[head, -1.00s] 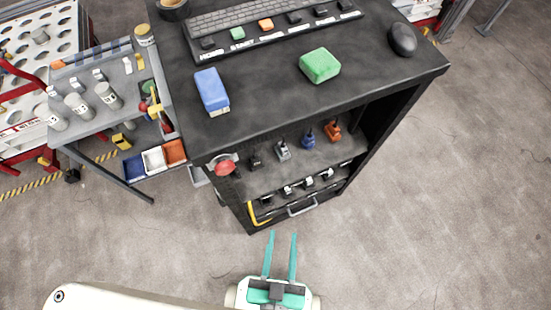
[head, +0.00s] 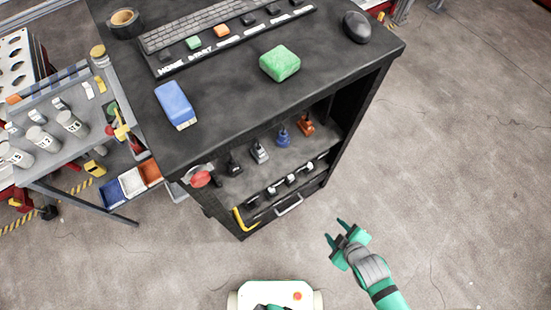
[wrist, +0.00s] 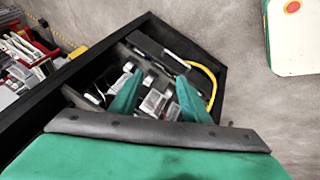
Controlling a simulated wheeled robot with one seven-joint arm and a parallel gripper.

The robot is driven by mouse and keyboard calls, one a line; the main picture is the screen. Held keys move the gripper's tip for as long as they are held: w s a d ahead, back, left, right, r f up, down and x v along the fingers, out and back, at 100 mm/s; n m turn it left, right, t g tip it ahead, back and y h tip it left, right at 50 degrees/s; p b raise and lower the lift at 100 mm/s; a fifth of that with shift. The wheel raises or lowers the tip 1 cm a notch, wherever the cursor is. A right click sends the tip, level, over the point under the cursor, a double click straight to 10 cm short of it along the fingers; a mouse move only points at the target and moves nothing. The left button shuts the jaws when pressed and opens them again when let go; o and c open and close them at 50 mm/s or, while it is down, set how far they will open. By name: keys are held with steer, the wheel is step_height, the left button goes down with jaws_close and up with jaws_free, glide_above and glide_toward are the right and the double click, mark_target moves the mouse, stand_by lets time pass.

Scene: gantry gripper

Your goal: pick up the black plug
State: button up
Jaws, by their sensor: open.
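The black plug (head: 234,164) stands on the cabinet's upper inside shelf, at the left end of a row of plugs. To its right stand a grey plug (head: 260,151), a blue plug (head: 283,137) and an orange plug (head: 305,124). My gripper (head: 335,231) is open and empty, in front of and to the right of the cabinet, apart from the plugs. In the wrist view its two green fingers (wrist: 159,76) point toward the cabinet's lower part, with white and grey items between and beyond them. I cannot pick out the black plug in that view.
The black cabinet (head: 225,130) carries a blue block (head: 176,105), a green block (head: 280,63), a keyboard and a mouse (head: 357,26). A red button (head: 200,179) and a yellow curved piece (head: 240,220) sit at its front left. Floor to the right is clear.

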steer(key=w+d+n+g, duration=0.2)
steer(key=w+d+n, duration=0.1)
steer(key=w, duration=0.6)
steer(key=w+a+r+n+g, duration=0.1)
steer(key=w+a+r+n, duration=0.1)
steer(key=w, duration=0.3)
steer(key=w+a+r+n+g, duration=0.1)
steer(key=w+a+r+n, duration=0.1)
steer(key=w+a, duration=0.3)
steer(key=w+a+r+n+g, duration=0.1)
steer(key=w+a+r, duration=0.2)
steer(key=w, duration=0.3)
steer(key=shift+a+n+g, duration=0.4)
steer(key=shift+a, duration=0.3)
steer(key=w+a+r+n+g, duration=0.2)
steer(key=a+r+n, duration=0.15)
steer(key=a, duration=0.55)
step_height(320, 180, up, 2)
steer(key=n+y, duration=0.1)
steer(key=n, duration=0.1)
glide_above(234, 162)
steer(key=d, duration=0.1)
steer(key=shift+w+d+r+m, duration=0.15)
steer(key=shift+w+m, duration=0.1)
steer(key=shift+w, duration=0.15)
steer(key=shift+x, duration=2.5)
steer(key=c, duration=1.1)
